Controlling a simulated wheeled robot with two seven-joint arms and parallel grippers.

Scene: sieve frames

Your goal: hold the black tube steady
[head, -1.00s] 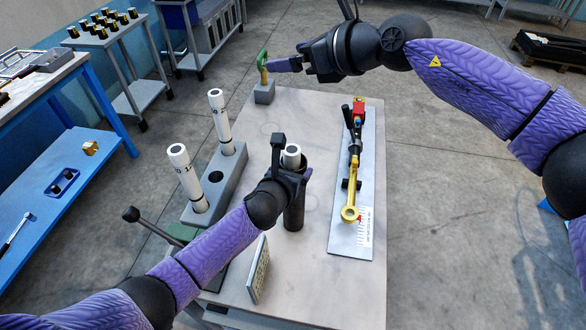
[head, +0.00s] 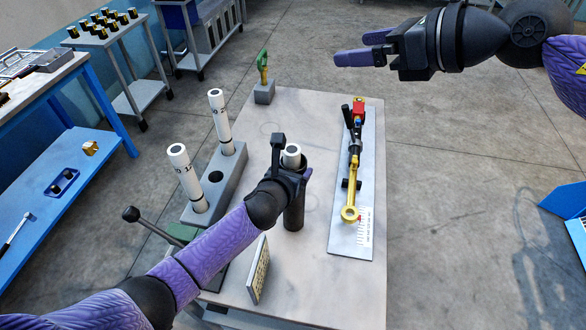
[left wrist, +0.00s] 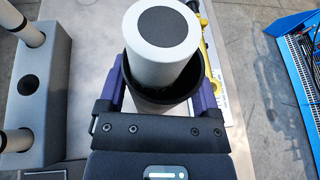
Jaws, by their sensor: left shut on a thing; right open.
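The black tube (head: 294,214) stands upright on the table, with a white cylinder (head: 292,151) sticking out of its top. My left gripper (head: 296,176) is shut around the upper part of the tube. In the left wrist view the tube's dark rim (left wrist: 193,85) surrounds the white cylinder (left wrist: 160,45), between the purple fingers. My right gripper (head: 350,46) is open and empty, above and beyond the far right of the table.
A grey block (head: 228,168) left of the tube holds two white cylinders and has an empty hole. A metal plate (head: 350,240) with a yellow-ended tool lies to the right. A green-topped tool (head: 262,66) stands in a small grey holder (head: 264,95) at the far edge.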

